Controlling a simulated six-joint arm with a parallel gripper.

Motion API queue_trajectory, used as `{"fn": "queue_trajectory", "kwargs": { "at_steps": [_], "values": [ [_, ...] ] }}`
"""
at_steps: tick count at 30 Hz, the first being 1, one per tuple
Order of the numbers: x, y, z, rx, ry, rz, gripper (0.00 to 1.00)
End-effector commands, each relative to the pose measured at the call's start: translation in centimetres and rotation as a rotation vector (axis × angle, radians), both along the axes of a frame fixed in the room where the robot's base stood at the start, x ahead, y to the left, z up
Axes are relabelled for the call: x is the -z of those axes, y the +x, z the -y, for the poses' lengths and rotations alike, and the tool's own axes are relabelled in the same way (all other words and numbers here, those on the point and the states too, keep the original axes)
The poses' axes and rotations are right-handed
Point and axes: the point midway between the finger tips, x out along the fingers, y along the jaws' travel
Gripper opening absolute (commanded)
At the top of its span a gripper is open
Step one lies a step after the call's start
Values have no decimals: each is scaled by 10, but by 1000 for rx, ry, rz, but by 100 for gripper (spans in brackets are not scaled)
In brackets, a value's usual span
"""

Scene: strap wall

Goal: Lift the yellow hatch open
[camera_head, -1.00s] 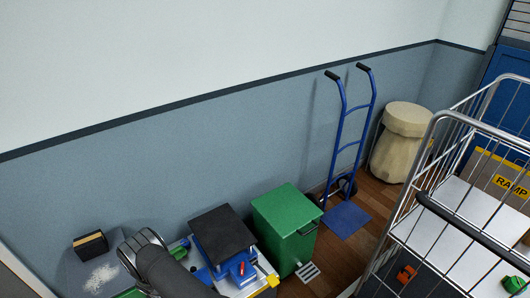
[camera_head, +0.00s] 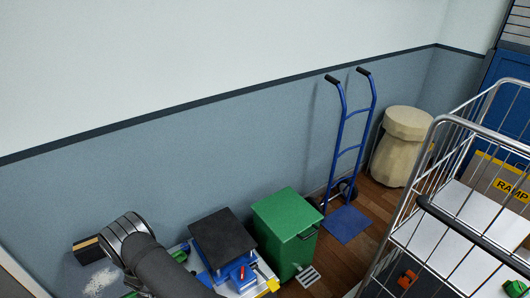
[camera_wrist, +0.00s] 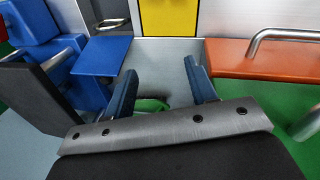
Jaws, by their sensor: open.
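The yellow hatch (camera_wrist: 170,18) shows at the top middle of the wrist view, as a flat yellow panel in a pale frame, with its upper part cut off. My gripper (camera_wrist: 162,75) has its two dark blue fingers spread apart with nothing held between them. The fingers are below the yellow panel in that view and appear apart from it. In the head view my own arm covers part of the bench, and I cannot make out the hatch or the fingertips there.
An orange block (camera_wrist: 258,60) with a metal bar handle (camera_wrist: 290,35) is right of the fingers, over a green surface. Blue parts (camera_wrist: 100,56) stand on the left. In the head view, a green bin (camera_head: 286,222) and a blue hand truck (camera_head: 346,150) stand right of the bench.

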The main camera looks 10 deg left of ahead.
Motion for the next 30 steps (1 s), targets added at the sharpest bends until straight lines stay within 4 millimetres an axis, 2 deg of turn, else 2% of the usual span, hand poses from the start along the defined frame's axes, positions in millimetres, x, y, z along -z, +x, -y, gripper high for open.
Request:
{"fn": "queue_trajectory", "kwargs": {
  "at_steps": [17, 30],
  "values": [
    [-92, -14, -10, -1, 2, 2, 52],
    [-22, -4, -2, 0, -2, -1, 52]
  ]
}}
